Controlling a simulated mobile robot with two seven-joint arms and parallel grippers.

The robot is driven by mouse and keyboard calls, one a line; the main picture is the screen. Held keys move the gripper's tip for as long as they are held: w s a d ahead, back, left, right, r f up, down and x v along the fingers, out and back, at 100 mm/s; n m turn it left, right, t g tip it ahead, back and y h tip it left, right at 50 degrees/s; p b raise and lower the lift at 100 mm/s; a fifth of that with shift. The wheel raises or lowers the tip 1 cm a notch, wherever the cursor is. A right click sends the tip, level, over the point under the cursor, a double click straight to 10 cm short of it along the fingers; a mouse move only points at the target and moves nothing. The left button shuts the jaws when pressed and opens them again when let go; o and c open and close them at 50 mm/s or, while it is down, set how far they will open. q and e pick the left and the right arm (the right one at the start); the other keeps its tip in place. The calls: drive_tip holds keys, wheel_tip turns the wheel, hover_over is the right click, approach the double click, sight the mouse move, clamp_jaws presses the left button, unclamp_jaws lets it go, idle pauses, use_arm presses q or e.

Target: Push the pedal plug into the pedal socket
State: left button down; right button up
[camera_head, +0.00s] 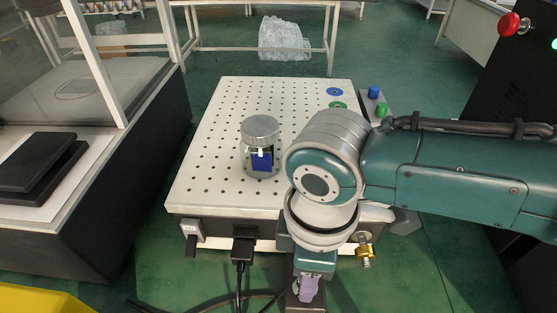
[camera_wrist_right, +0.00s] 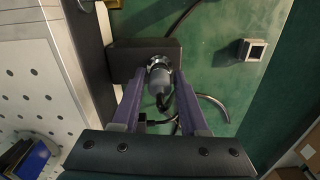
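A grey plug (camera_wrist_right: 159,82) with a shiny metal ring sits at a dark block (camera_wrist_right: 125,60) that juts from the bench side; I take it for the pedal plug. A cord trails from it. I cannot tell whether the block is a holder or the pedal socket. My right gripper (camera_wrist_right: 159,88) has its two purple fingers on either side of the plug, with small gaps showing, so it looks open. In the head view my right gripper (camera_head: 308,288) points down before the bench front, and my own arm hides the plug. My left gripper is not in view.
The perforated bench (camera_head: 210,160) carries a jar (camera_head: 262,145) with a metal lid and blue part. A black connector (camera_head: 243,248) with cables and a brass fitting (camera_head: 365,252) are on its front. A pale square frame (camera_wrist_right: 252,50) lies right of the plug over green floor.

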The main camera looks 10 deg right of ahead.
drive_tip(key=o, duration=0.3)
wheel_tip(320, 180, up, 10)
drive_tip(key=p, duration=0.2)
drive_tip(key=shift+p, duration=0.3)
idle(0.5)
